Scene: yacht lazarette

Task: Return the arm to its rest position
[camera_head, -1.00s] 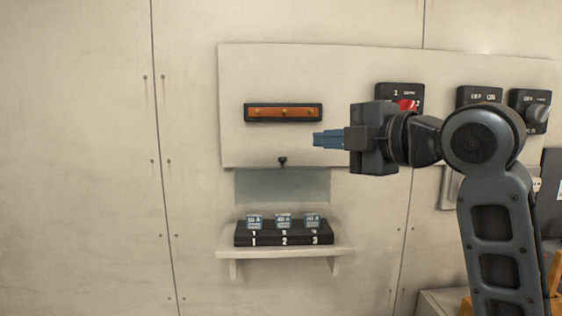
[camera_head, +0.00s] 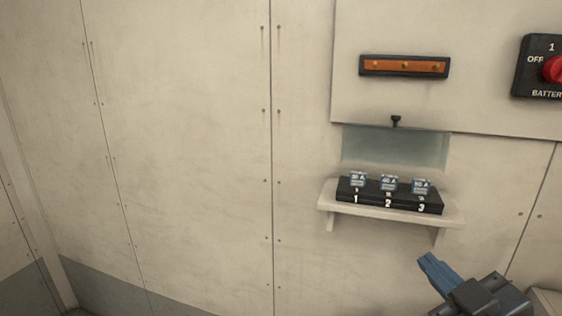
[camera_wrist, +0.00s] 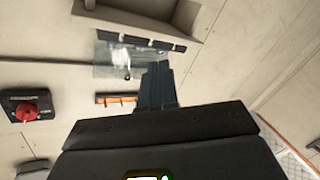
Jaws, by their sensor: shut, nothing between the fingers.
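My gripper (camera_head: 428,262) is at the lower right of the head view, below and to the right of the small shelf. Its blue fingers are together with nothing between them. In the wrist view the shut fingers (camera_wrist: 156,75) point toward the wall, and the gripper body fills the bottom of the picture. Most of my arm is out of the head view.
A white shelf (camera_head: 328,198) holds a black block (camera_head: 430,207) numbered 1, 2, 3 with blue fuses. Above are a translucent flap (camera_head: 385,146), an orange bar (camera_head: 404,66) and a red battery switch (camera_head: 553,69). The wall at left is bare.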

